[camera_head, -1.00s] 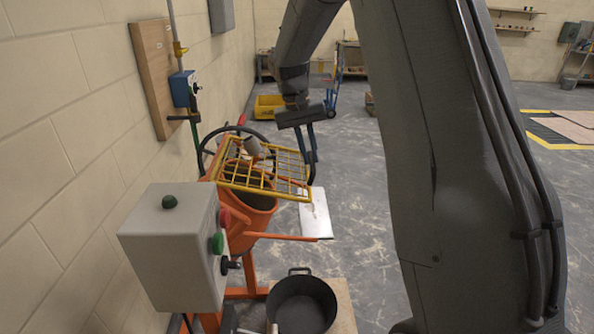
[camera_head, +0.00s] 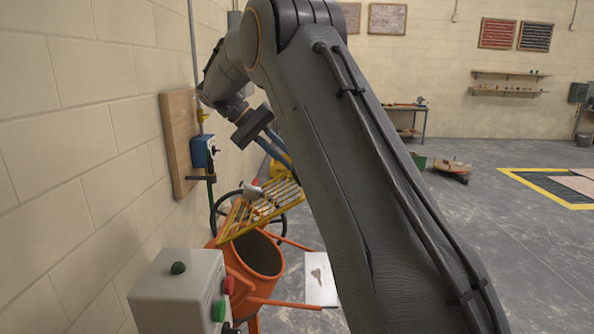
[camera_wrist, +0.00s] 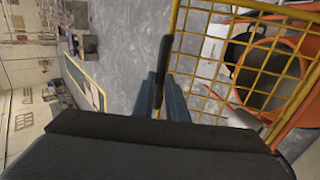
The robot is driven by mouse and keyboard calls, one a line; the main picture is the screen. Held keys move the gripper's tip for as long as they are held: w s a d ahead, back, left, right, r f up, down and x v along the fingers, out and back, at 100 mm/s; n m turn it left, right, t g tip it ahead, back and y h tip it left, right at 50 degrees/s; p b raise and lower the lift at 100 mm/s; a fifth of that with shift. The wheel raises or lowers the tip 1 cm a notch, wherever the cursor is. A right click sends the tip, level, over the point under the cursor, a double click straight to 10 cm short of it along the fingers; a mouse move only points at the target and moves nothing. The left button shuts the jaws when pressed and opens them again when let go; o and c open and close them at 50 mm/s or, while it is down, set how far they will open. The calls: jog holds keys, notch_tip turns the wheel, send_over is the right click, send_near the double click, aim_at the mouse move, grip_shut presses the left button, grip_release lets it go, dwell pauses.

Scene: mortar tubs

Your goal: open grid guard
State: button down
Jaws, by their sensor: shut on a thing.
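The yellow grid guard (camera_head: 236,220) is tilted up above the orange mixer drum (camera_head: 268,258), hinged side low on the left and free edge raised. The drum's mouth shows below it. My gripper (camera_head: 288,164) is at the raised edge, its fingertips partly hidden behind my arm. In the wrist view my blue fingers (camera_wrist: 165,92) are shut around a dark handle-like part along the yellow edge of the guard (camera_wrist: 174,44). The orange drum rim (camera_wrist: 240,62) shows through and beyond the bars.
A grey control box (camera_head: 172,290) with green and red buttons stands in front of the drum. The wall with a wooden board (camera_head: 180,135) and blue switch box (camera_head: 203,151) is close on the left. A dark handwheel (camera_head: 219,206) is behind the drum. Open floor lies right.

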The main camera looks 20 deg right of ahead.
jog(key=shift+w+a+r, duration=0.2)
jog(key=shift+w+a, duration=0.05)
jog(key=shift+a, duration=0.45)
jog(key=shift+w+a+r, duration=0.15)
jog(key=shift+w+a, duration=0.1)
jog(key=shift+a, duration=0.4)
jog(key=c, duration=2.1)
grip_release()
jog(key=o, duration=0.3)
jog(key=shift+w+a+f, duration=0.1)
jog(key=shift+w+a, duration=0.1)
jog(key=shift+a, duration=0.1)
jog(key=shift+o, duration=0.2)
jog(key=shift+d, duration=0.2)
jog(key=shift+s+d+r, duration=0.1)
jog(key=shift+r, duration=0.2)
